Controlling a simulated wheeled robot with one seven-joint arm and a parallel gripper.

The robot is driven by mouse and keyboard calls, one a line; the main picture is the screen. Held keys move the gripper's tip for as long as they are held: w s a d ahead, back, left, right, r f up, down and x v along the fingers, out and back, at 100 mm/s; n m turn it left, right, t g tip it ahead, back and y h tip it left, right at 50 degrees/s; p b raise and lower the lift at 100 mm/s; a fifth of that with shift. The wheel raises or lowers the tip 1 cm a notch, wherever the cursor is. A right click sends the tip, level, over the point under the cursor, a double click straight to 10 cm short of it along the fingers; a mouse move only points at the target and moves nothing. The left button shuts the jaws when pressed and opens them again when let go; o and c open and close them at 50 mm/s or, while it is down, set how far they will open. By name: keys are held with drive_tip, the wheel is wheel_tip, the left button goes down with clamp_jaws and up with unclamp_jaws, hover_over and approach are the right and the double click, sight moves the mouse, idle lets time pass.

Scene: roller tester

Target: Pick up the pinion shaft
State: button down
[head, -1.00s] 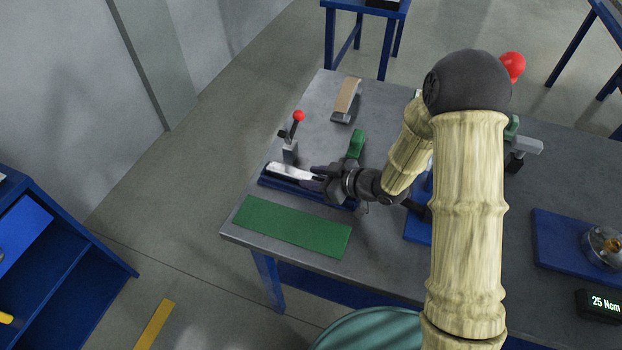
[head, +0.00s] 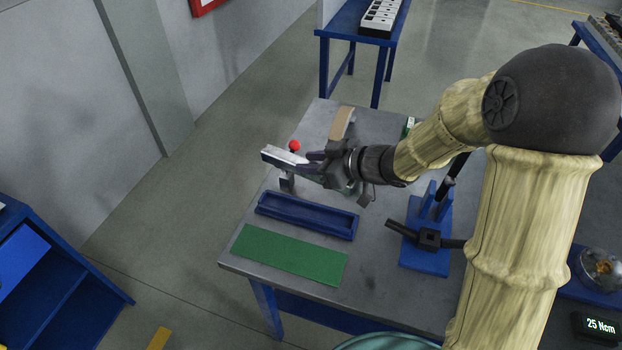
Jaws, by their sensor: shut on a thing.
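My gripper (head: 312,164) is shut on a pale, silvery bar, which I take to be the pinion shaft (head: 279,155). The bar points left out of the fingers, with a dark underside, and is held above the table, clear of the blue tray. Part of it is hidden by the fingers. The long blue tray (head: 305,231) lies below and in front of my gripper and looks empty.
A red-knobbed lever (head: 294,146) stands just behind the bar. A green mat (head: 290,258) lies at the front left edge. A tan-topped block (head: 341,122) is behind my gripper. A blue fixture (head: 425,257) with dark handles stands to the right.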

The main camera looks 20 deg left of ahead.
drive_tip(key=shift+a+r, duration=0.1)
drive_tip(key=shift+r, duration=0.65)
drive_tip(key=shift+s+r, duration=0.1)
drive_tip(key=shift+r, duration=0.35)
drive_tip(key=shift+f, duration=0.2)
